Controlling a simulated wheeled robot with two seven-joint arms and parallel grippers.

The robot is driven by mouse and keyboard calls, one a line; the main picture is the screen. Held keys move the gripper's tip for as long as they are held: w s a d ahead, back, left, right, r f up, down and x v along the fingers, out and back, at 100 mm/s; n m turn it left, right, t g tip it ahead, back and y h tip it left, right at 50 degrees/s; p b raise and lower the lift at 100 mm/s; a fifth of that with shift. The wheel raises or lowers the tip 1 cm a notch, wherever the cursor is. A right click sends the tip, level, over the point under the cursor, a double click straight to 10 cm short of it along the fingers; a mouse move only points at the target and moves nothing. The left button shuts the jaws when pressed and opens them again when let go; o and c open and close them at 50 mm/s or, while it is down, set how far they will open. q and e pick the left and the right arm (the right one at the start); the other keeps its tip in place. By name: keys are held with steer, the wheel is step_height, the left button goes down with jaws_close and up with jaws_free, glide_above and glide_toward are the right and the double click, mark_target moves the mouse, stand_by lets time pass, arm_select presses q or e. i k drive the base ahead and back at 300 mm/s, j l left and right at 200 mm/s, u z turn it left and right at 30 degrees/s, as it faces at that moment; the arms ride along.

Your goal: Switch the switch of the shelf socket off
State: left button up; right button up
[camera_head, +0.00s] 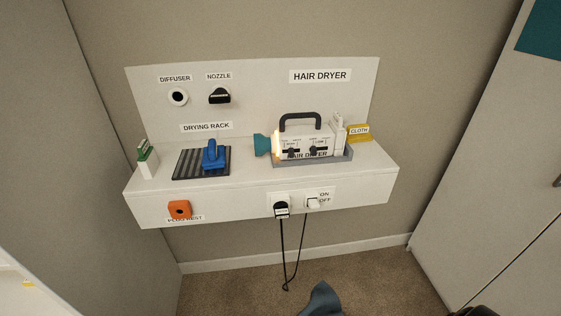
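The white switch (312,203) sits on the front face of the shelf, beside a label reading ON above OFF. The switch covers part of the label, and its rocker position is too small to tell. A black plug (281,210) is in the socket just left of the switch. Its black cord hangs in a loop below the shelf. The hair dryer (305,140) lies in a grey tray on the shelf top, with a teal nozzle end pointing left and a warm glow beside it.
The white shelf (240,204) also holds a blue item (213,155) on a dark ribbed rack, a green-topped white bottle (147,159) and a yellow cloth (359,133). An orange plug rest (179,210) is on its front. A blue-grey shape (320,300) shows below. Cabinets flank both sides.

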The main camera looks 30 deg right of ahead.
mark_target(313, 203)
steer(key=i+z, duration=0.15)
steer(key=z, duration=1.55)
